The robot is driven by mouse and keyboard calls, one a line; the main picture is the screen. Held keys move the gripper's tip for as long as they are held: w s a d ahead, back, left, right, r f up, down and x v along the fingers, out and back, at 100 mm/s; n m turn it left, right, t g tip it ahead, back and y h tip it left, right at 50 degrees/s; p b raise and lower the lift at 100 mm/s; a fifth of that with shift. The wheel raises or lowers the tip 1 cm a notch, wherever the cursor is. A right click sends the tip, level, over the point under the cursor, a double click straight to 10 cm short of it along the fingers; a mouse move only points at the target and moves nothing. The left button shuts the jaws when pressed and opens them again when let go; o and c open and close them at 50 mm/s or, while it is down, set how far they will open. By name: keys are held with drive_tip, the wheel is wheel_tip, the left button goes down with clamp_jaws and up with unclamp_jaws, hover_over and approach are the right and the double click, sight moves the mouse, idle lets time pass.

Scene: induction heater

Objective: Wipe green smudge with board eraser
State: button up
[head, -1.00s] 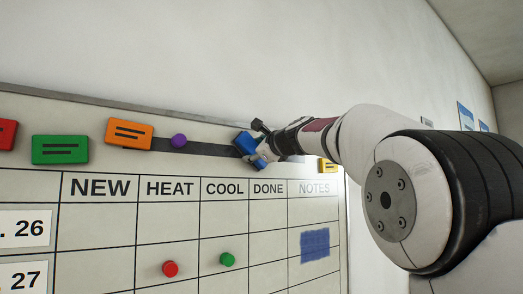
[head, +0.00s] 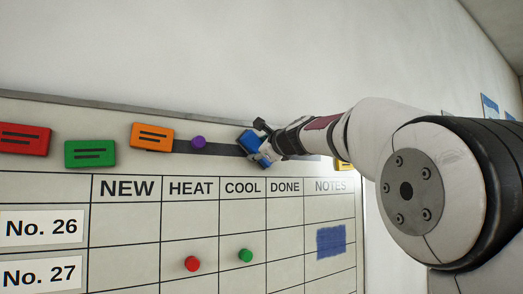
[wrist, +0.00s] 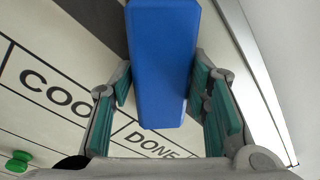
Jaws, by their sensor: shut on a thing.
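A blue block (head: 250,142), which looks like the board eraser, is at the dark strip along the top of the whiteboard (head: 110,228), above the COOL and DONE headings. My gripper (head: 266,150) is shut on it. In the wrist view the blue block (wrist: 162,65) sits between the two green-padded fingers, in front of the board face. I cannot tell whether it touches the board. No green smudge shows; the only smudge in sight is a blue one (head: 331,241) under NOTES.
Red (head: 24,138), green (head: 90,153) and orange (head: 152,137) lined blocks are along the board's top, with a purple round magnet (head: 198,142). A red magnet (head: 192,264) and a green magnet (head: 245,255) sit in the grid. A yellow block (head: 343,165) is partly hidden by my arm.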

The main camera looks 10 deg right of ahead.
drive_tip(key=shift+s+d+f+b, duration=0.1)
drive_tip(key=shift+s+d+b, duration=0.15)
drive_tip(key=shift+s, duration=0.65)
drive_tip(key=shift+s+d+r+b, duration=0.15)
drive_tip(key=shift+s+d, duration=0.25)
drive_tip(key=shift+s, duration=0.55)
drive_tip(key=shift+s+d+f+b, duration=0.15)
drive_tip(key=shift+s+d+b, duration=0.15)
drive_tip(key=shift+s, duration=0.6)
drive_tip(key=shift+s, duration=0.15)
drive_tip(key=shift+s+d, duration=0.25)
drive_tip(key=shift+s, duration=0.4)
drive_tip(key=shift+s+d, duration=0.25)
drive_tip(key=shift+s, duration=0.4)
